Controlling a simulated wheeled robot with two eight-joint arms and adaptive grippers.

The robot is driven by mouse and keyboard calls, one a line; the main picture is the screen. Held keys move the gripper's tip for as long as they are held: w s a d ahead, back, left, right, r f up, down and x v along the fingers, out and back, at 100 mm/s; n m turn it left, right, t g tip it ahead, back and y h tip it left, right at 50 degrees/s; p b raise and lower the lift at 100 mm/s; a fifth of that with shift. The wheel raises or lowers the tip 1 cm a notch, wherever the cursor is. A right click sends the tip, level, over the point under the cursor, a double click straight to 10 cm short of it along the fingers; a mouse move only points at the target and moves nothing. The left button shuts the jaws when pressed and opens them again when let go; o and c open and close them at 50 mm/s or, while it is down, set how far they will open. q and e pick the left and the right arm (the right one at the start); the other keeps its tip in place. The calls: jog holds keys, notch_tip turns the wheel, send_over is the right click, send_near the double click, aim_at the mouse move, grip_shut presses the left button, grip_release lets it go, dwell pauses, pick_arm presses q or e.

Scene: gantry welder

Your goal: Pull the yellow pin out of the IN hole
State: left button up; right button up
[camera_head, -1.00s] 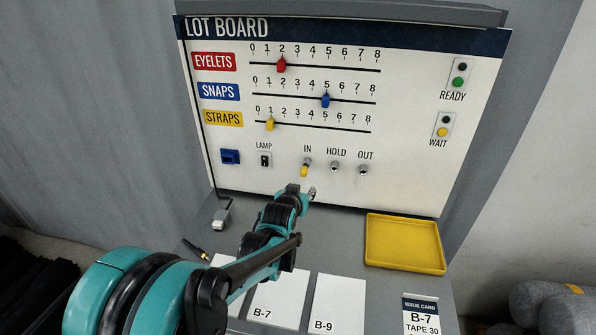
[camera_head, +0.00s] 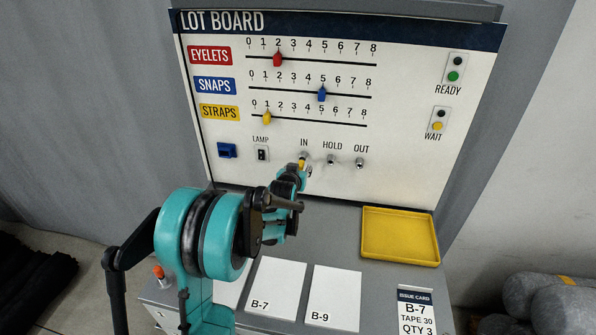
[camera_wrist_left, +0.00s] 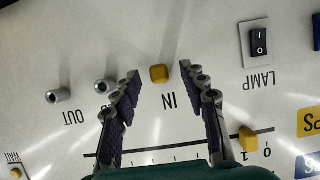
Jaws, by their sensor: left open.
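The yellow pin (camera_head: 302,164) sits in the IN hole on the lot board (camera_head: 420,120). In the left wrist view the pin (camera_wrist_left: 159,73) shows as a yellow block end, seen upside down above the IN label. My left gripper (camera_wrist_left: 166,84) is open, with one finger on each side of the pin and a gap on both sides. In the head view the left gripper (camera_head: 304,171) is at the IN hole and partly covers the pin. The right gripper does not show.
The empty HOLD (camera_head: 331,160) and OUT (camera_head: 360,162) sockets sit right of IN, and the LAMP switch (camera_head: 262,154) left. A yellow tray (camera_head: 400,235) lies on the desk at right. Cards B-7 (camera_head: 275,290) and B-9 (camera_head: 333,298) lie in front.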

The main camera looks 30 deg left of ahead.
pick_arm(q)
jog(key=shift+c, duration=0.4)
grip_shut()
jog(key=shift+s, duration=0.2)
jog(key=shift+s+d+b, duration=0.1)
jog(key=shift+s+d, duration=0.15)
jog(key=shift+s, duration=0.65)
jog(key=shift+s+d+b, duration=0.1)
jog(key=shift+s+d, duration=0.15)
jog(key=shift+s, duration=0.6)
jog(key=shift+s+d+b, duration=0.1)
jog(key=shift+s+d, duration=0.15)
jog(key=shift+s, duration=0.65)
jog(key=shift+s, duration=0.1)
